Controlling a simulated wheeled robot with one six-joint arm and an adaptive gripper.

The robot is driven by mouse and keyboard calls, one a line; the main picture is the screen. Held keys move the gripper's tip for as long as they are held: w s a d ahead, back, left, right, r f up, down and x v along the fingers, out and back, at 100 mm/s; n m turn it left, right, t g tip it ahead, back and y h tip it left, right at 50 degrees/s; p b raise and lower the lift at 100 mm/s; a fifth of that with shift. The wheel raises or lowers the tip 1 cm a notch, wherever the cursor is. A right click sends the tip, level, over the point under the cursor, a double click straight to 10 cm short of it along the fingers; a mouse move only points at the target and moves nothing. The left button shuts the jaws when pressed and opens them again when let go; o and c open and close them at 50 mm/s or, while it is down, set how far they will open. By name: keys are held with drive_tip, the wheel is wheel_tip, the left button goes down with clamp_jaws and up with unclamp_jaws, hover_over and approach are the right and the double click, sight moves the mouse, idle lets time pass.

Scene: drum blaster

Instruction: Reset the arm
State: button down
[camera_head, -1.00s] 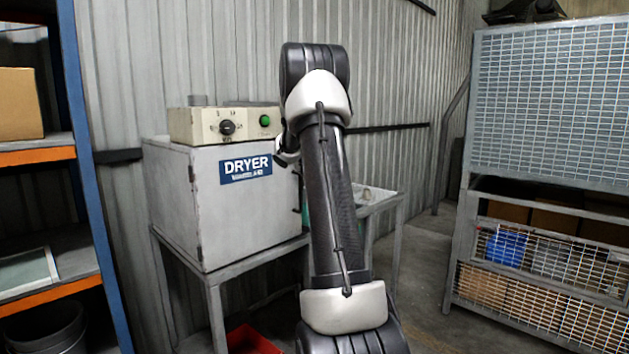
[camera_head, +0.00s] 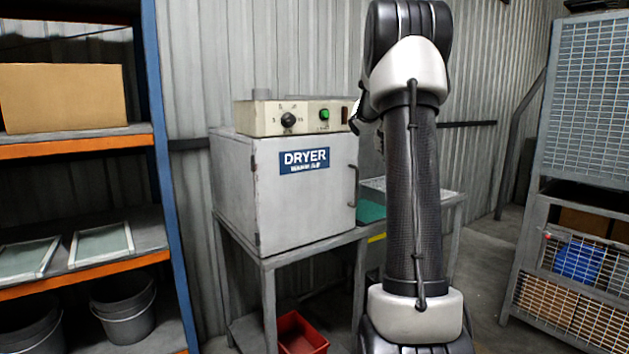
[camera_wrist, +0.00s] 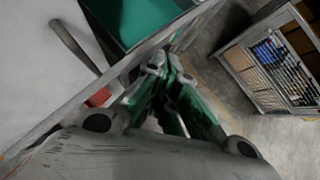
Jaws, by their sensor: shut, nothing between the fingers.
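My arm stands upright in the head view, right of the dryer, with its upper elbow near the top edge. My gripper is hidden behind the arm there. In the wrist view my gripper (camera_wrist: 170,75) is shut and empty, its fingers together, with green parts along them. It hangs in the air near the edge of the dryer's table. The grey dryer (camera_head: 300,205), with a dial and a green button on top, stands on a metal table (camera_head: 268,290) with its door shut.
A blue and orange shelf (camera_head: 90,143) with a cardboard box (camera_head: 62,98) and buckets (camera_head: 123,305) stands left. A green-lined tray (camera_wrist: 135,18) lies beside the dryer. A red bin (camera_head: 300,335) sits below. A mesh cage (camera_head: 590,110) stands right, with open floor before it.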

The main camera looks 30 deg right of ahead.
drive_tip(key=s+a+f+m+g+y, duration=0.25)
drive_tip(key=s+a+f+m, duration=0.65)
drive_tip(key=m, duration=0.7)
drive_tip(key=s+a+r+m+y, duration=0.1)
drive_tip(key=s+a+m, duration=0.2)
drive_tip(key=s+a, duration=0.4)
drive_tip(key=s+a+r+m+t+y, duration=0.1)
drive_tip(key=s+a, duration=0.6)
drive_tip(key=a, duration=0.7)
drive_tip(key=s+a+r+m+y, duration=0.1)
drive_tip(key=s+a+m, duration=0.4)
drive_tip(key=a, duration=0.6)
drive_tip(key=shift+s+m+y, duration=0.3)
drive_tip(key=shift+s+y, duration=0.45)
drive_tip(key=shift+s, duration=0.3)
drive_tip(key=shift+d+t, duration=0.15)
drive_tip(key=shift+t, duration=0.1)
